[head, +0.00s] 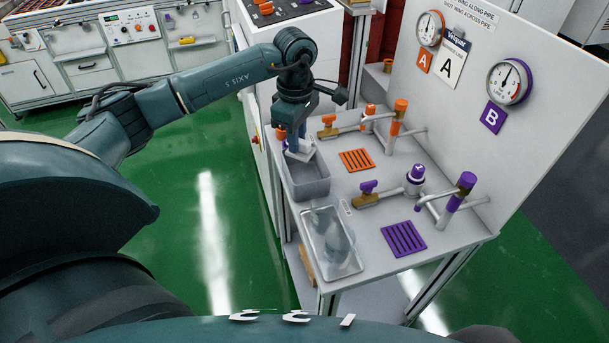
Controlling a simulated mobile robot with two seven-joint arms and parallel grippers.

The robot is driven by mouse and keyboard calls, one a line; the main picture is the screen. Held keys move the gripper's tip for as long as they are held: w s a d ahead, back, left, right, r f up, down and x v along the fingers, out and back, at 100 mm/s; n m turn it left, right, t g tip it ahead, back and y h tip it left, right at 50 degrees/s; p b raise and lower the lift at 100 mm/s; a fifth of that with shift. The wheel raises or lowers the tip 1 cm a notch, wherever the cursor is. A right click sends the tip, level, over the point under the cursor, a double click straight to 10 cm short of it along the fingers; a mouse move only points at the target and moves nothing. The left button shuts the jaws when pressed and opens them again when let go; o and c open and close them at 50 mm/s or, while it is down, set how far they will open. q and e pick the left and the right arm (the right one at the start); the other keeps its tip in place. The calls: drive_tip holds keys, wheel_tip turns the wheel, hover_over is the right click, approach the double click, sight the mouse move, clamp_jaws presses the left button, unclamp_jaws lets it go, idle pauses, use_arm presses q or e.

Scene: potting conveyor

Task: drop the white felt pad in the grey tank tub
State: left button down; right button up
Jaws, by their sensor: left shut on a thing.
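The grey tank tub (309,188) stands at the left end of the grey bench, its open top facing up. My left gripper (298,147) points down over the tub's far part. It is shut on the white felt pad (302,156), which shows pale at the fingertips, above or just inside the tub's rim; I cannot tell which. The fingers partly hide the pad. My right gripper is not in view.
A clear tray (332,240) stands in front of the tub. Orange (357,160) and purple (403,239) grates lie to the right, with pipes and valves behind. Gauges (509,82) hang on the white panel. Green floor is free at left.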

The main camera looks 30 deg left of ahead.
use_arm(q)
drive_tip(key=c, duration=1.3)
unclamp_jaws()
drive_tip(key=shift+o, duration=0.2)
wheel_tip(320, 180, up, 13)
drive_tip(key=shift+b, duration=0.45)
